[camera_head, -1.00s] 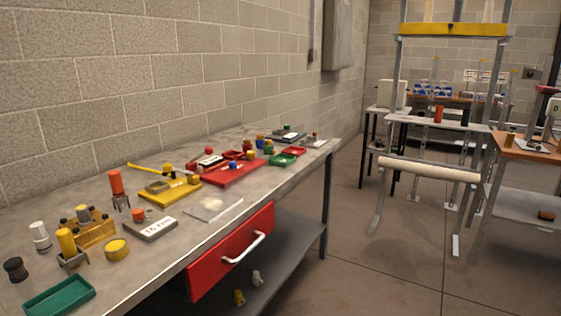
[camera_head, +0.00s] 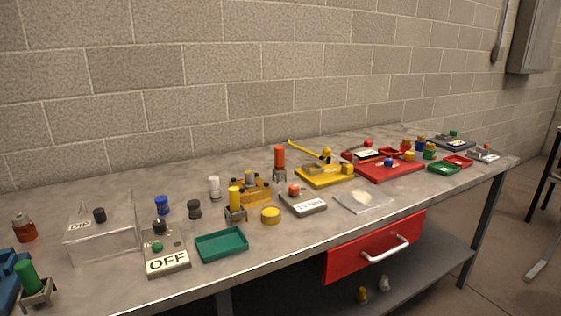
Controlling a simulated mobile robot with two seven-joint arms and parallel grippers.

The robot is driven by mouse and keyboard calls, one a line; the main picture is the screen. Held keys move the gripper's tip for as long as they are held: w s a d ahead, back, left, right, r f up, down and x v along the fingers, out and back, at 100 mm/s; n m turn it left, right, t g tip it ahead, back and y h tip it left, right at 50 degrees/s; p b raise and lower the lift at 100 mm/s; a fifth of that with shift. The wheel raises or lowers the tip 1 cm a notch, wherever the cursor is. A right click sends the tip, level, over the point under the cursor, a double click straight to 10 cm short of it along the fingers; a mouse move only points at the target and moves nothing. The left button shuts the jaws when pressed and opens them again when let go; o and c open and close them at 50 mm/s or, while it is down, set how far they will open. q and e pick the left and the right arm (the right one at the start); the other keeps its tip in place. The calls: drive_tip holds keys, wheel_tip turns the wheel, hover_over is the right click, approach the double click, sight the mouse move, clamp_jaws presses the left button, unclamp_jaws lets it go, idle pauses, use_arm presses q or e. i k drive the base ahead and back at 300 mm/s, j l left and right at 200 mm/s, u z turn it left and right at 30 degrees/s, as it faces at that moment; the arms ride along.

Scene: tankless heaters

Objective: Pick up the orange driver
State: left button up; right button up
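An orange driver (camera_head: 279,158), a cylinder with an orange handle, stands upright in a small grey metal stand (camera_head: 279,174) on the grey workbench (camera_head: 330,232). It is toward the back of the bench, near the middle of the view, left of a yellow lever device (camera_head: 324,175). Neither of my grippers shows in the head view.
A yellow driver (camera_head: 235,199) in a stand, a yellow block (camera_head: 249,187) and a grey labelled box (camera_head: 303,203) stand near it. A green tray (camera_head: 222,244), an OFF panel (camera_head: 167,262) and a clear box (camera_head: 100,236) are at the left. A red drawer (camera_head: 375,246) protrudes at the front.

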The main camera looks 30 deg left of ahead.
sight(279, 150)
drive_tip(key=u, duration=1.4)
drive_tip(key=l+u, duration=0.2)
drive_tip(key=u, duration=0.25)
drive_tip(key=l+u, duration=0.25)
drive_tip(key=u, duration=0.25)
drive_tip(key=l+u, duration=0.2)
drive_tip(key=l, duration=0.15)
drive_tip(key=k+l+u, duration=0.25)
drive_tip(key=l, duration=0.45)
drive_tip(key=k+l+u, duration=0.15)
drive_tip(key=l, duration=0.25)
